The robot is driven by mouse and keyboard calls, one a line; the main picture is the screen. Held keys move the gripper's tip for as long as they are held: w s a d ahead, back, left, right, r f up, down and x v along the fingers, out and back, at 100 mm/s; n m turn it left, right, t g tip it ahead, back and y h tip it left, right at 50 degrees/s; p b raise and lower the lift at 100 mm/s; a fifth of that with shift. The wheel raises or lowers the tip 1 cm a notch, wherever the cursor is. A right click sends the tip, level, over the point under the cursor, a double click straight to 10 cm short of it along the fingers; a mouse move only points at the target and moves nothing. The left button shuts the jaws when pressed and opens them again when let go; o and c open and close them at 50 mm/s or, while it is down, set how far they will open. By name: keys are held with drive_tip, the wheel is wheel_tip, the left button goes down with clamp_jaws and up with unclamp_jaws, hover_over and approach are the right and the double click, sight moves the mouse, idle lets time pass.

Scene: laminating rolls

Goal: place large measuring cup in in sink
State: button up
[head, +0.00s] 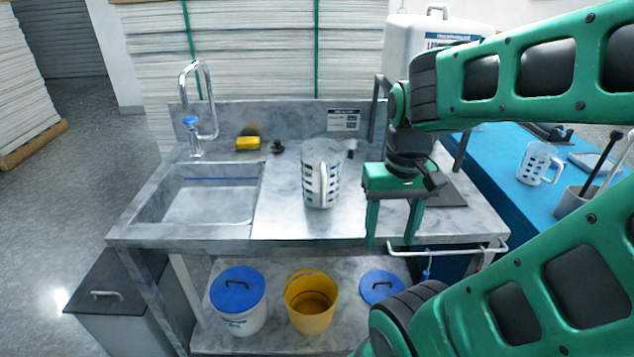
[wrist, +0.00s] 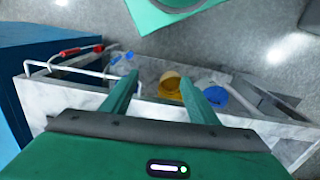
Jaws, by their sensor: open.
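The large measuring cup (head: 321,174) stands upright on the steel counter, right of the sink, with its handle toward me. It is clear with dark markings. The sink (head: 205,200) is a rectangular basin at the counter's left and looks empty. My gripper (head: 392,240) is open and empty, fingers pointing down, right of the cup near the counter's front edge, apart from the cup. In the wrist view my gripper's two fingers (wrist: 160,95) are spread over the counter's front edge, and neither the cup nor the sink can be made out.
A faucet (head: 197,110) rises behind the sink. A yellow sponge (head: 248,143) lies at the counter's back. A towel rail (head: 450,249) runs along the front right. Buckets, including a yellow one (head: 311,302), stand on the lower shelf. A smaller measuring cup (head: 538,163) is on the blue table.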

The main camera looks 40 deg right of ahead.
sight(316, 160)
drive_tip(key=o, duration=1)
drive_tip(key=w+r, duration=0.1)
drive_tip(key=w+n, duration=0.1)
drive_tip(key=w, duration=0.1)
drive_tip(key=w+d+r+n+t, duration=0.1)
drive_tip(key=shift+w+r, duration=0.3)
drive_tip(key=shift+c, duration=0.2)
drive_tip(key=shift+o, duration=0.3)
drive_tip(key=w+d+r+n+t+y, duration=0.1)
drive_tip(key=w+r+n, duration=0.3)
drive_tip(key=w, duration=0.6)
drive_tip(key=w+d+r+n+t+y, duration=0.1)
drive_tip(key=w+d+r+n, duration=0.2)
drive_tip(key=w+n, duration=0.3)
drive_tip(key=w+r, duration=0.1)
drive_tip(key=w, duration=0.4)
drive_tip(key=shift+r+n+t, duration=0.2)
drive_tip(key=shift+n+t, duration=0.1)
drive_tip(key=shift+t, duration=0.1)
drive_tip(key=x, duration=0.4)
drive_tip(key=shift+w+f, duration=0.3)
drive_tip(key=shift+f, duration=0.05)
drive_tip(key=shift+x, duration=2.9)
